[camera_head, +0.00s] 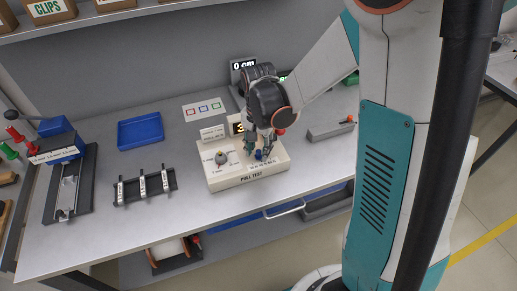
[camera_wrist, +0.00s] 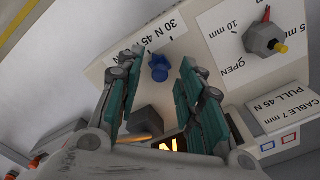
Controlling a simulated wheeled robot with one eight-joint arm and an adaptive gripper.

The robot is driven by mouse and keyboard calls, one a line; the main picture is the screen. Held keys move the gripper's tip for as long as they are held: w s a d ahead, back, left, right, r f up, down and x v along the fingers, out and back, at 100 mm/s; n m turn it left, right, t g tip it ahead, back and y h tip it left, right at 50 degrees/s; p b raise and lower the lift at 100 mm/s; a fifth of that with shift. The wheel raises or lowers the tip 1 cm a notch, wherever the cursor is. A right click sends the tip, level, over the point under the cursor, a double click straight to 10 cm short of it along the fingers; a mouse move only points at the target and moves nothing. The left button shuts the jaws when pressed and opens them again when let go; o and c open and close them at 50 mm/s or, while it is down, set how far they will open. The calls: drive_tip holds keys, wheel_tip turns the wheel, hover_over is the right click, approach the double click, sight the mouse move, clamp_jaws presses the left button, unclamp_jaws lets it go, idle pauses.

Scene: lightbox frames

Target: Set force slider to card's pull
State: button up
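The cream PULL TEST box (camera_head: 234,181) stands on the bench. Its blue force slider knob (camera_wrist: 159,68) sits beside a printed scale (camera_wrist: 160,37) showing 30, N and 45; the exact setting cannot be told. My gripper (camera_wrist: 161,75) is open, with one teal-padded finger on each side of the knob and gaps visible. In the head view my gripper (camera_head: 259,150) points down over the box's right part and partly hides the knob. The card (camera_wrist: 284,103) reads "CABLE 7 mm PULL 45 N". A display (camera_head: 237,127) with lit orange digits is partly hidden behind my gripper.
A grey selector knob (camera_head: 221,158) with OPEN and mm marks is on the box's left part. A three-post rack (camera_head: 145,187), blue tray (camera_head: 140,131), coloured-square sheet (camera_head: 204,109) and grey holder (camera_head: 331,131) surround it. The bench front between rack and box is clear.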

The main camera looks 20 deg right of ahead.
sight(259, 151)
drive_tip(key=shift+c, duration=0.6)
clamp_jaws()
drive_tip(key=shift+d, duration=0.15)
drive_tip(key=shift+o, duration=0.6)
unclamp_jaws()
wheel_tip(259, 151, up, 12)
